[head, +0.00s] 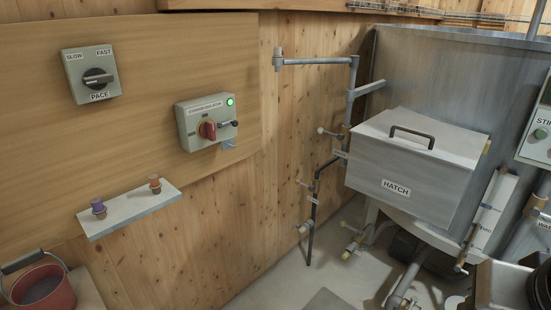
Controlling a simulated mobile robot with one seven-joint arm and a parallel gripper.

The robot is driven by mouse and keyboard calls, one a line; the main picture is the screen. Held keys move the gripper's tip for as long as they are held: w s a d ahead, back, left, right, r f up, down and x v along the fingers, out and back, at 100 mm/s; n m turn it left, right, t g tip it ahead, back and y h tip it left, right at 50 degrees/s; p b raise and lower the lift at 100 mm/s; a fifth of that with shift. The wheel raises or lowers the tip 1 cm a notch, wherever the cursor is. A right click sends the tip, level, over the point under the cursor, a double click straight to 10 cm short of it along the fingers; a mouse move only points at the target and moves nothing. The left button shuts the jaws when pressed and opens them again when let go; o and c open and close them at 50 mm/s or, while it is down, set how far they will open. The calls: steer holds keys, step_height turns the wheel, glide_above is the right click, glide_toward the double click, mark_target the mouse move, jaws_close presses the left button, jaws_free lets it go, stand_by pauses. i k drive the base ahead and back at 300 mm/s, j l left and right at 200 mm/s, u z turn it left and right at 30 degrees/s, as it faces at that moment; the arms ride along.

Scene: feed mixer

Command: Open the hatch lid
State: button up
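The hatch (412,180) is a grey metal box on the side of the large metal mixer tank, right of centre in the head view. Its lid (444,143) lies closed on top, sloping a little toward me. A dark bar handle (412,133) stands on the lid. A white label reading HATCH is on the front face. My gripper is not in view, so whether it is open or shut does not show.
Pipes with valves (351,95) stand close left of the hatch. A switch box (207,121) with a red knob and lit green lamp and a SLOW/FAST box (92,75) are on the wooden wall. A shelf (130,212) holds two small knobs. A red bucket (42,291) sits lower left.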

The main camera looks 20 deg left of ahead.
mark_target(461, 147)
steer(key=u, duration=3.2)
steer(key=z, duration=3.05)
steer(key=i+j+z, duration=0.1)
steer(key=i, duration=0.6)
